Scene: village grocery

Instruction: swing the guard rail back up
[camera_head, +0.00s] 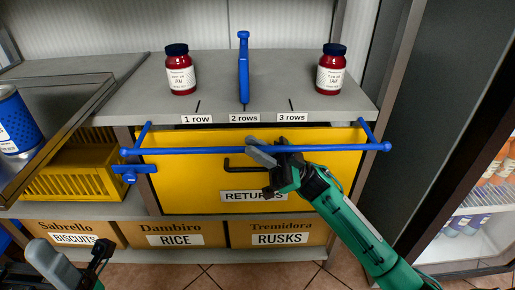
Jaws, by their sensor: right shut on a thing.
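The guard rail (190,151) is a long blue bar with round end knobs. It hangs low, level, across the front of the yellow drawer, below the shelf edge, on two short blue side arms (366,131). My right gripper (262,150) comes in from the lower right and is shut on the rail near its middle. Its fingers cover a short stretch of the bar. A blue catch (131,174) sits below the rail's left end. My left gripper (62,268) is at the lower left, away from the rail; its finger spacing is unclear.
Two red jars (181,72) (330,70) and a blue upright divider (243,70) stand on the grey shelf (215,98). The yellow drawer (185,182) has a black handle just below the rail. Boxes (178,233) line the lower shelf. A yellow crate (75,178) is at left.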

